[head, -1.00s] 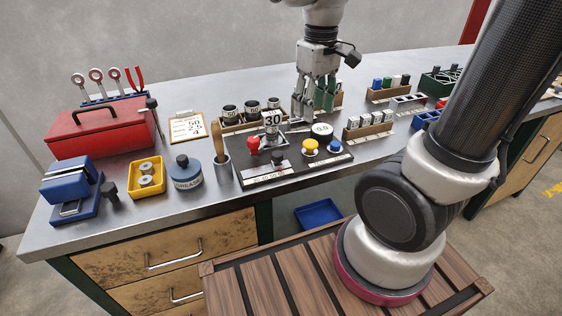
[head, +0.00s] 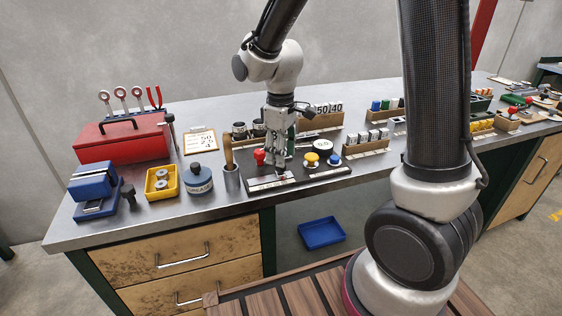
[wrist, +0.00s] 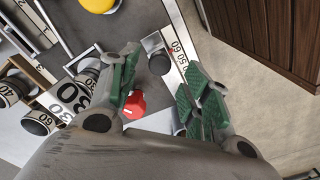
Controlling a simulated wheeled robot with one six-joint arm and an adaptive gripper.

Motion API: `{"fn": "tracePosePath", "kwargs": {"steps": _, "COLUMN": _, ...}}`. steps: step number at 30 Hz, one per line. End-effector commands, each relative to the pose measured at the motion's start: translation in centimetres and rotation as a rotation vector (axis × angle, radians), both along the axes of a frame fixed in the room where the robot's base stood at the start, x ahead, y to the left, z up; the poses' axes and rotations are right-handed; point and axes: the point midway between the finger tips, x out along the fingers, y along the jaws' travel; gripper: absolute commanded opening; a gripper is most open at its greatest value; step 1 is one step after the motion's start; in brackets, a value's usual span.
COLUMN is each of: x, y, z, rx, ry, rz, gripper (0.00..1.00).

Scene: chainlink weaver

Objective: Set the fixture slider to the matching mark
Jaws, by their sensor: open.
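The fixture is a black plate (head: 318,173) near the bench's front edge. A white scale strip (head: 262,185) runs along its front; the numbers 50 and 60 show on the strip in the wrist view (wrist: 176,45). A dark round slider knob (wrist: 157,60) sits beside the strip. My gripper (head: 275,163) points down over the strip and hides most of the knob in the head view. In the wrist view my gripper (wrist: 163,68) is open, its green-padded fingers on either side of the knob; whether they touch it is unclear. A 30 label (wrist: 72,100) shows to the left.
A red knob (head: 259,156), a yellow button (head: 311,159) and a blue knob (head: 334,161) stand on the plate. A clipboard (head: 200,142) carries numbers, hard to read.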

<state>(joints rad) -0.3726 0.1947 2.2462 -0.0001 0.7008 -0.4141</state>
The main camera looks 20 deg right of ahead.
Motion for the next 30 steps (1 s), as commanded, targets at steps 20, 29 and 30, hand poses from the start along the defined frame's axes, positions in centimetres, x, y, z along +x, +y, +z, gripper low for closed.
{"fn": "tracePosePath", "kwargs": {"steps": 20, "x": 0.0, "y": 0.0, "z": -3.2, "rx": 0.000, "ry": 0.000, "rz": -0.001, "gripper": 0.24}}
{"fn": "tracePosePath", "kwargs": {"steps": 29, "x": 0.0, "y": 0.1, "z": -3.2, "rx": 0.000, "ry": 0.000, "rz": -0.001, "gripper": 0.00}}
{"fn": "tracePosePath", "kwargs": {"steps": 30, "x": 0.0, "y": 0.4, "z": -3.2, "rx": 0.000, "ry": 0.000, "rz": 0.000, "gripper": 0.00}}
